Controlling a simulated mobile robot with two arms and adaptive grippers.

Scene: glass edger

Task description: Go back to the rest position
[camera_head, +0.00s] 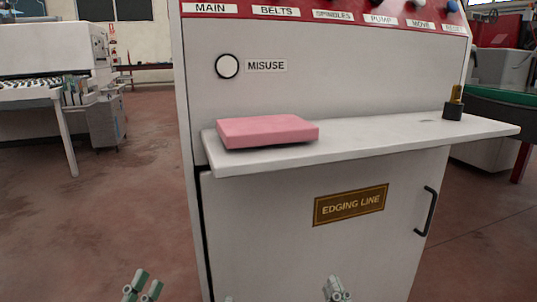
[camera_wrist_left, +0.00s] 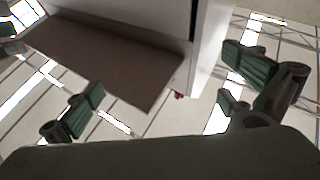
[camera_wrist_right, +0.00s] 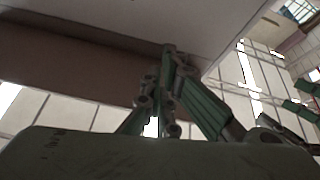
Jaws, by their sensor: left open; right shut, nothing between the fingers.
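My left gripper (camera_head: 142,287) shows at the bottom edge of the head view, left of the cabinet front. Its fingers stand apart with nothing between them, as the left wrist view (camera_wrist_left: 165,105) also shows. My right gripper (camera_head: 336,289) is at the bottom edge of the head view, in front of the cabinet door and below the shelf. Its fingers are together and empty in the right wrist view (camera_wrist_right: 168,95). The grey edging line cabinet (camera_head: 300,235) stands in front of me. Most of both arms is out of the head view.
A white shelf (camera_head: 370,140) juts from the cabinet above both grippers. A pink block (camera_head: 268,131) lies on it, and a dark holder (camera_head: 453,110) stands at its right end. The door has a black handle (camera_head: 426,211). Open floor (camera_head: 110,215) lies to the left.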

